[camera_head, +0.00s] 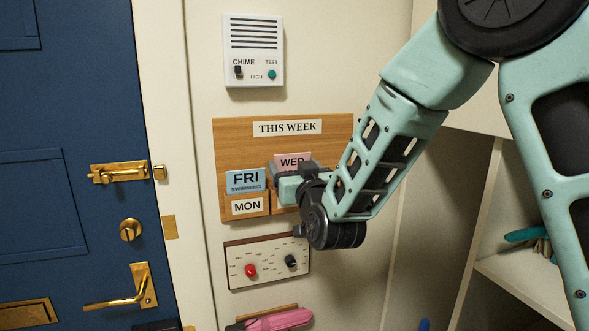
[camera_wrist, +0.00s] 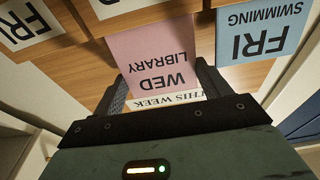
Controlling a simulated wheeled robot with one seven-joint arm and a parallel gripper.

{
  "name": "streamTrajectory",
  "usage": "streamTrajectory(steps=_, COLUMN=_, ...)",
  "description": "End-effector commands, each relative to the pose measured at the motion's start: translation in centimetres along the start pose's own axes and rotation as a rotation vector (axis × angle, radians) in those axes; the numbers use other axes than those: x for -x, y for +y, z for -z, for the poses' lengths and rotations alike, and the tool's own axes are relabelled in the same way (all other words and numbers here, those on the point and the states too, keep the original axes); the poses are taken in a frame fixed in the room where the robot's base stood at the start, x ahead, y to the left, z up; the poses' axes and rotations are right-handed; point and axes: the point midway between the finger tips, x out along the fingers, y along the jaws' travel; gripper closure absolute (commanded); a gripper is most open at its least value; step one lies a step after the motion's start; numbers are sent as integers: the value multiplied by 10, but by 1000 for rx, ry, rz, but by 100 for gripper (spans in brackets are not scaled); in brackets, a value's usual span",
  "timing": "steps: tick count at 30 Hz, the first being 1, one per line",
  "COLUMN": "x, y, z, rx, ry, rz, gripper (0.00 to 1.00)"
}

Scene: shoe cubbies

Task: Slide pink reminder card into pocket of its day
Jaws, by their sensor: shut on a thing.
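The pink card (camera_head: 292,160), reading WED LIBRARY, is upright and faces outward in front of the wooden THIS WEEK board (camera_head: 235,138). It also shows, upside down, in the wrist view (camera_wrist: 150,62). My gripper (camera_wrist: 163,85) is shut on the card, one dark finger at each side edge. The card's lower edge meets the top of a wooden pocket (camera_wrist: 150,18) with a cropped white label. I cannot tell whether it is inside. In the head view my gripper (camera_head: 294,170) hides the card's lower part and most of that pocket. A pocket labelled FRI (camera_wrist: 22,22) shows in the wrist view.
A blue FRI SWIMMING card (camera_head: 246,180) stands at the MON pocket (camera_head: 247,206), left of the pink card. A chime box (camera_head: 253,50) hangs above the board, and a dial panel (camera_head: 268,263) below it. A blue door (camera_head: 70,110) is left; shelves (camera_head: 525,285) are right.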

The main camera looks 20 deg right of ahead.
Motion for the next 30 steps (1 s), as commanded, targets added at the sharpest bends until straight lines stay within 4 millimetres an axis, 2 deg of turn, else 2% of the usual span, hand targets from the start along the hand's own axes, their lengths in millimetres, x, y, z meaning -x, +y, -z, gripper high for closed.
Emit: streamTrajectory(steps=30, x=0, y=0, z=-23, rx=0, ry=0, rz=0, gripper=35)
